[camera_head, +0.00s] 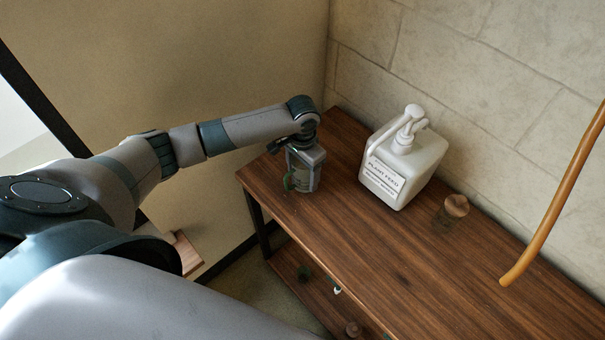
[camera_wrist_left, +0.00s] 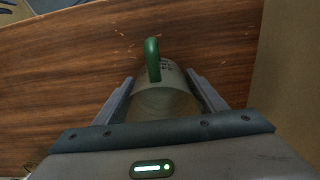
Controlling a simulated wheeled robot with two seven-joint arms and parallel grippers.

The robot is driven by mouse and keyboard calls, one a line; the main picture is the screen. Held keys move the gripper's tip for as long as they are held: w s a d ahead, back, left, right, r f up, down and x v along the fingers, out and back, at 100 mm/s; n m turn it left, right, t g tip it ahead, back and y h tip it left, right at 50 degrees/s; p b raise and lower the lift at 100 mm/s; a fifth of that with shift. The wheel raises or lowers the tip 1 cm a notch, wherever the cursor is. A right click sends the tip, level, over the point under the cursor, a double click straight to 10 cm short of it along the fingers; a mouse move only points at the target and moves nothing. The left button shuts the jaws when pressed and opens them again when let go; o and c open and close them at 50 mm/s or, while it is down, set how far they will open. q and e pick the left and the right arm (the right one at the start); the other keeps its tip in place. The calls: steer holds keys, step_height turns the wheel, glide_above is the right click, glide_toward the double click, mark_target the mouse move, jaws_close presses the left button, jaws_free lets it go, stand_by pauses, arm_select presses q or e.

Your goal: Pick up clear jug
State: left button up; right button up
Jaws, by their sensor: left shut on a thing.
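The clear jug (camera_wrist_left: 166,99) has a green handle (camera_wrist_left: 152,60) and dark markings on its side. In the head view the jug (camera_head: 300,179) is at the far left end of the wooden shelf top, mostly covered by my left gripper (camera_head: 303,172). My left gripper comes from above, its two fingers on either side of the jug, and is shut on it; the wrist view also shows the gripper (camera_wrist_left: 165,98). I cannot tell whether the jug's base touches the wood. My right gripper is not in view.
A white jerrycan with a pump and a "PLANT FEED" label (camera_head: 387,180) stands right of the jug on the shelf top (camera_head: 400,260). An orange-brown curved rod (camera_head: 560,195) is at right. A stone wall runs behind.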

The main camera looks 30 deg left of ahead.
arm_select(q)
step_height(320, 180, up, 10)
steer(key=b, duration=0.2)
steer(key=shift+f, duration=0.15)
stand_by(0.8)
steer(key=s+d+r+n+b, duration=0.3)
steer(key=s+d+r+b, duration=0.2)
steer(key=s, duration=0.5)
step_height(320, 180, up, 4)
steer(key=shift+s+d+f+n, duration=0.2)
steer(key=shift+s+d+n, duration=0.2)
steer(key=shift+d, duration=0.7)
steer(key=shift+w, duration=0.1)
stand_by(0.5)
